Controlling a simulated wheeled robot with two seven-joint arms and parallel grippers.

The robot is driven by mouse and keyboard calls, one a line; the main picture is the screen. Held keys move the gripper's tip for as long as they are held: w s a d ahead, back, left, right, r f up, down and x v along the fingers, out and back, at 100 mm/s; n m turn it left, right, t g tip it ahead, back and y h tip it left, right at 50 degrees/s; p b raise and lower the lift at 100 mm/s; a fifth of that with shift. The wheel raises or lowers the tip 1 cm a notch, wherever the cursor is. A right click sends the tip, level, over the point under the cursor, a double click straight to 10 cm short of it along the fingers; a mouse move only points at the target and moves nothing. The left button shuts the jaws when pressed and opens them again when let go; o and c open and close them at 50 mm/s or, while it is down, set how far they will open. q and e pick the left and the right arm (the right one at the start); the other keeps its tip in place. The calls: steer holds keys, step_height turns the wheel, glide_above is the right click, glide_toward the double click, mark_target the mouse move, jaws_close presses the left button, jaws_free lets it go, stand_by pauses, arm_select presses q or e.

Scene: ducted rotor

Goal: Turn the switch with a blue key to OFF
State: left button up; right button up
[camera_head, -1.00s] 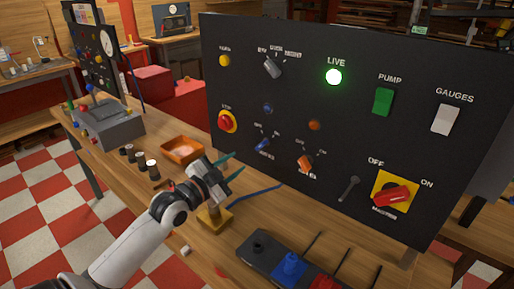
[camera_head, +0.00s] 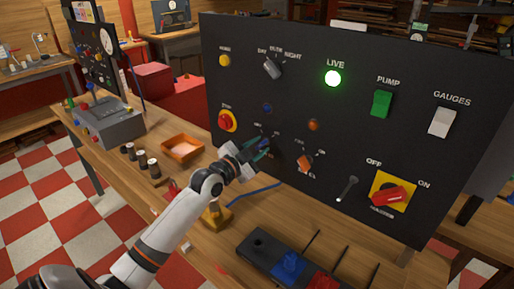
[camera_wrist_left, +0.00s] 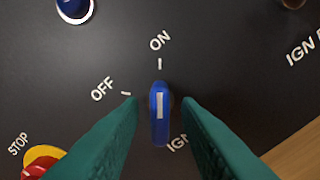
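The switch with a blue key (camera_wrist_left: 160,113) is on the black upright panel, and its key carries a white line that points up to the ON mark. The OFF mark (camera_wrist_left: 103,88) is up and left of the key in the left wrist view. My left gripper (camera_wrist_left: 162,105) is open, with one green finger on each side of the key and a gap on both sides. In the head view my left gripper (camera_head: 262,147) is at the panel and mostly covers the blue key. My right gripper is not in view.
Near the blue key are a red STOP button (camera_head: 226,121), a blue lamp (camera_head: 267,107) and an orange key switch (camera_head: 305,162). A green LIVE lamp (camera_head: 333,78) is lit. An orange tray (camera_head: 182,149) and dark cylinders stand on the bench.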

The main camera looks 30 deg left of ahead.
arm_select(q)
jaws_close()
steer(key=shift+n, duration=0.4)
steer(key=shift+r+n+p, duration=0.1)
steer(key=shift+n+p, duration=0.7)
steer(key=shift+n, duration=0.1)
steer(key=n+p, duration=0.1)
steer(key=n, duration=0.2)
steer(key=shift+n+p, duration=0.3)
steer(key=shift+p, duration=0.05)
steer(key=n+p, duration=0.1)
steer(key=n, duration=0.3)
steer(key=shift+d+n+p, duration=0.1)
steer(key=shift+n+p, duration=0.2)
steer(key=shift+p, duration=0.05)
steer(key=n+p, duration=0.1)
steer(key=n, duration=0.4)
steer(key=shift+n, duration=0.3)
steer(key=shift+o, duration=0.7)
jaws_free()
